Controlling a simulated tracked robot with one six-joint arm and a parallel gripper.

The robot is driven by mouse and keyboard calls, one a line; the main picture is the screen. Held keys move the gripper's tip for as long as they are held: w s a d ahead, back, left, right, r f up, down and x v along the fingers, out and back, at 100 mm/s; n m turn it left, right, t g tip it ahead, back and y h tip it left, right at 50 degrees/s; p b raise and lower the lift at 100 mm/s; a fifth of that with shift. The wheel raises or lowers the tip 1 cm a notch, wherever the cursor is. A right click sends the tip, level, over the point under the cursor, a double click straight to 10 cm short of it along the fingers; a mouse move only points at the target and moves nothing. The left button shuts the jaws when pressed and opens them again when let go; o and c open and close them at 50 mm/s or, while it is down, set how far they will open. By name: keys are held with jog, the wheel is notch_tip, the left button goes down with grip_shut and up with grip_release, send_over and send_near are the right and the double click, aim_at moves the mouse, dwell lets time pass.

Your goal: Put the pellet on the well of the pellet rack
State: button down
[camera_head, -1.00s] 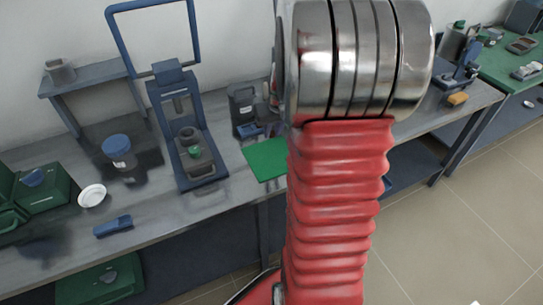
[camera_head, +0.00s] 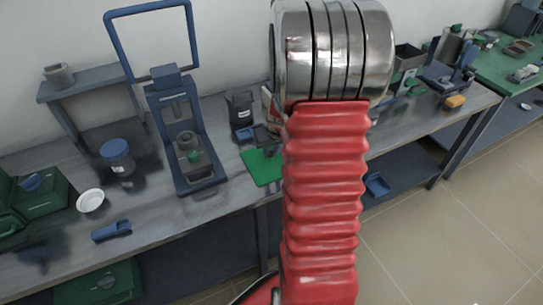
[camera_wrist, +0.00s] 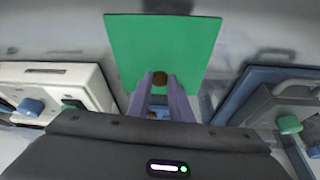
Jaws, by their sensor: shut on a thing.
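The pellet (camera_wrist: 160,78) is a small brown disc in the wrist view. My gripper (camera_wrist: 160,84) is shut on it, with the pellet between the tips of its two grey-purple fingers. The fingers and pellet show over a green mat (camera_wrist: 160,40); I cannot tell how high above it they are. The mat also shows in the head view (camera_head: 260,169), left of my arm, where the gripper and pellet cannot be made out. I cannot identify the pellet rack or its well for certain in either view.
In the wrist view, a white device (camera_wrist: 75,85) stands left and a blue-grey device (camera_wrist: 275,95) right. In the head view, a blue press (camera_head: 183,140), a blue-lidded jar (camera_head: 117,155) and a white dish (camera_head: 90,201) stand on the bench left of the mat.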

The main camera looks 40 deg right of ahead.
jog(key=shift+f, duration=1.3)
jog(key=shift+f, duration=0.1)
jog(key=c, duration=1.6)
grip_release()
jog(key=shift+v, duration=6.15)
